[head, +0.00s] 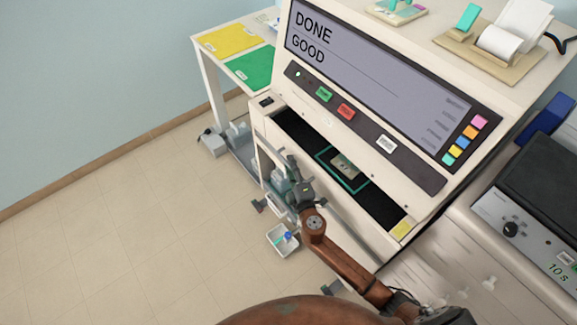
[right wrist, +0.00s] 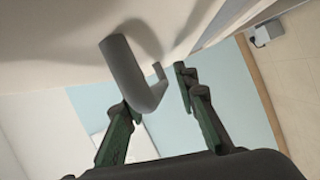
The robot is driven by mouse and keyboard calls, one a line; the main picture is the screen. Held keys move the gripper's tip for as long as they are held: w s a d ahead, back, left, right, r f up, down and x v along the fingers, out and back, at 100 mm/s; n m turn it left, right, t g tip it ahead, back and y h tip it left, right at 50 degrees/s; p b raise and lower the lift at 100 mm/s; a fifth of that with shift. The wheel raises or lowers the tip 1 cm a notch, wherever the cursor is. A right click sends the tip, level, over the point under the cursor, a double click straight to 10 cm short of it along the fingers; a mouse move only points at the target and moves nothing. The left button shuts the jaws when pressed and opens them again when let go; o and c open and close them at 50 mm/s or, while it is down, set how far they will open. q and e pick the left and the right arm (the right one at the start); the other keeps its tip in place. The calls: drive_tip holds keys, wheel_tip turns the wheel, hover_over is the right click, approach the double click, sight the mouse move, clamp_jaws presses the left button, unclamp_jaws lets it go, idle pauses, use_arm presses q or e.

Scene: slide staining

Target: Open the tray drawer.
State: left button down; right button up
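The staining machine (head: 270,110) has a screen (head: 370,75) reading "DONE" and "GOOD". Below its button panel is a long dark recess (head: 295,131), with a green-framed piece (head: 362,182) in it. A grey bar handle (head: 350,238) runs along the machine's front below the recess. My right gripper (head: 287,178) is at this front, near the handle. In the right wrist view, my right gripper (right wrist: 163,112) is open. The curved grey handle (right wrist: 126,72) reaches between its two green fingers; I see no clear grip on it. My left gripper is not in view.
A side table with yellow (head: 230,39) and green (head: 251,68) mats stands at the left. A small white tray (head: 283,240) lies below my right gripper. A device with a black knob (head: 511,229) stands at the right. The floor at the left is clear.

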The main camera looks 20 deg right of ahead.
drive_tip(key=shift+a, duration=0.1)
drive_tip(key=c, duration=0.3)
clamp_jaws()
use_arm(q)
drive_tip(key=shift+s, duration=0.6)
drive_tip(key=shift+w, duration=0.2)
